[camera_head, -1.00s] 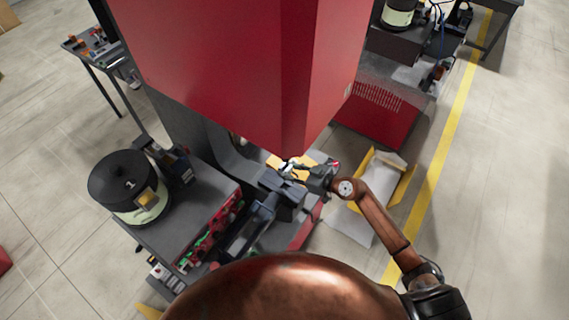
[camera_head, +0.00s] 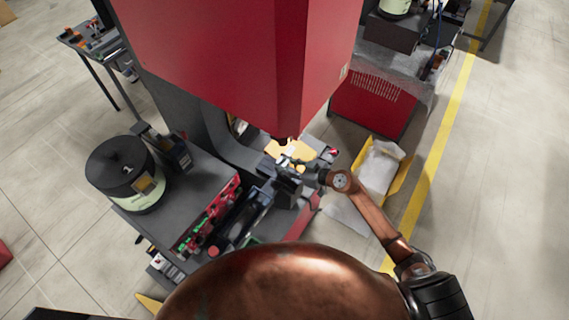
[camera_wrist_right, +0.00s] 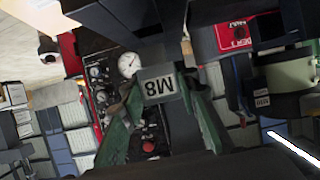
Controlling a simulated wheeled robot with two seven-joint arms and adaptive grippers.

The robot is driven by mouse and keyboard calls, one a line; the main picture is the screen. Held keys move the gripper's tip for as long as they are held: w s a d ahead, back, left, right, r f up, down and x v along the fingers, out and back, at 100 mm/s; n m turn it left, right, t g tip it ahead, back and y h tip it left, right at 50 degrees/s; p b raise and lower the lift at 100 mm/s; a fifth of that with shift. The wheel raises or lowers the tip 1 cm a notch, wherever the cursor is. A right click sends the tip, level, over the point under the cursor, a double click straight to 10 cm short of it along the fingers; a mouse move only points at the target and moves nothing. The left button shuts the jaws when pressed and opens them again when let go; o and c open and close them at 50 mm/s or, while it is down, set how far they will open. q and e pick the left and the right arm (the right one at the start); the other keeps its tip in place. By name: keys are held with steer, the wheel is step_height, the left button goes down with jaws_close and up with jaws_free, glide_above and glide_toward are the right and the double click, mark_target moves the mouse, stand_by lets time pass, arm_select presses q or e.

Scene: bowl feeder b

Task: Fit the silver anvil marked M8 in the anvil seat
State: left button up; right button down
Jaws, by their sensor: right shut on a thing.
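The silver anvil (camera_wrist_right: 158,85) with the label M8 shows in the wrist view between the green-padded fingers of my right gripper (camera_wrist_right: 163,97), which is shut on it. In the head view my right gripper (camera_head: 287,163) is below the front of the big red machine head, over its work area. The anvil is too small to make out there. The anvil seat cannot be told apart in either view, so I cannot tell whether the anvil touches it. My left gripper is not in view.
The large red machine head (camera_head: 240,60) hangs above the work area. A bowl feeder marked 1 (camera_head: 125,178) stands on the grey bench at left. A red and green rack (camera_head: 208,217) lies in front. A yellow bin (camera_head: 400,180) is at right. A round gauge (camera_wrist_right: 130,64) shows in the wrist view.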

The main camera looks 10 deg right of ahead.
steer(key=shift+f, duration=0.15)
steer(key=shift+s, duration=0.2)
steer(key=shift+w+f, duration=0.1)
steer(key=shift+w, duration=0.05)
steer(key=shift+p, duration=0.45)
arm_select(q)
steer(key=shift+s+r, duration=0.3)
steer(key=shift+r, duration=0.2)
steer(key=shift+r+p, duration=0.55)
steer(key=shift+p, duration=0.15)
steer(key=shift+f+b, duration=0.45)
arm_select(e)
steer(key=shift+f, duration=1.55)
